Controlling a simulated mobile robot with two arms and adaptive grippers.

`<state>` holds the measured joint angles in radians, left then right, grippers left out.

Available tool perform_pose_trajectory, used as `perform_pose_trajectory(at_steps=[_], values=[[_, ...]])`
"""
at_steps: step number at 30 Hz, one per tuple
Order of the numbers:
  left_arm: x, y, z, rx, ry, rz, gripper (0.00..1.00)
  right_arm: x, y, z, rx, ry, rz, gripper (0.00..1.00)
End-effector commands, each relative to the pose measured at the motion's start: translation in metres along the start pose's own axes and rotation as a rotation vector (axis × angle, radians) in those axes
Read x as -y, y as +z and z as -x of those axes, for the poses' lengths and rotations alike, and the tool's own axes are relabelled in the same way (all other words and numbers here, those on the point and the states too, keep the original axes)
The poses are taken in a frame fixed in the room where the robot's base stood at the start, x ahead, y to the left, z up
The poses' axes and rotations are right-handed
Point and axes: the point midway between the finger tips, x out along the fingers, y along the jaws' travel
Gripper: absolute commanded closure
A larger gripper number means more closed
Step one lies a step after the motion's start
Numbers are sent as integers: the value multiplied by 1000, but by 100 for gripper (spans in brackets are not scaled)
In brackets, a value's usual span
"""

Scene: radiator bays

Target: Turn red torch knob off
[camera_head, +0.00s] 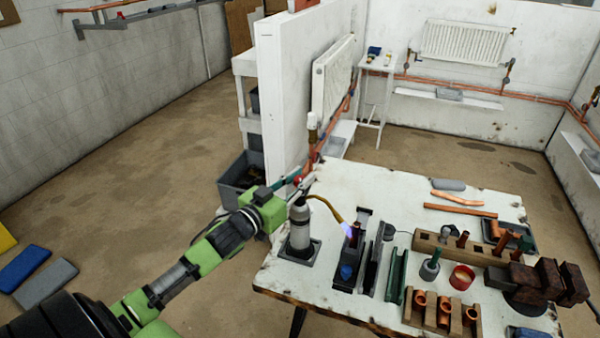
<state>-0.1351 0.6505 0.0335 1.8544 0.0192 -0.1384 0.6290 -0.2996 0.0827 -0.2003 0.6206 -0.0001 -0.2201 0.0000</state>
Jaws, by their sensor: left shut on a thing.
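The torch (299,229) is a grey cylinder standing upright at the near left of the white workbench (390,190). Its curved brass neck (325,203) reaches right, and a small blue-violet flame (346,229) shows at the tip. The red knob (297,181) is a small red patch at the top of the torch, partly hidden by my fingers. My left gripper (296,187) comes in from the left at the torch's top and is shut on the red knob. My right gripper is not in view.
Dark and green channel-shaped holders (398,275) stand right of the torch. Copper pipes (460,209), wooden blocks with fittings (441,314), a red tin (462,277) and a brown vise (540,283) fill the bench's right. A white partition (300,80) rises behind. The bench's back left is fairly clear.

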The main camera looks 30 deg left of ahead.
Motion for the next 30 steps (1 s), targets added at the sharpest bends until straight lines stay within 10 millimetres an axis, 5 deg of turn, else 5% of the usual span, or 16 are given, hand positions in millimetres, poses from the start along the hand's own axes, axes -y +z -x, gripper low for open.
perform_pose_trajectory(at_steps=[15, 30], values=[[2, 3, -1, -1, 373, -8, 100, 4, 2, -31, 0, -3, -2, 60], [0, 0, -1, -1, 497, 0, 100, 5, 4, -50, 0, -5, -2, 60]])
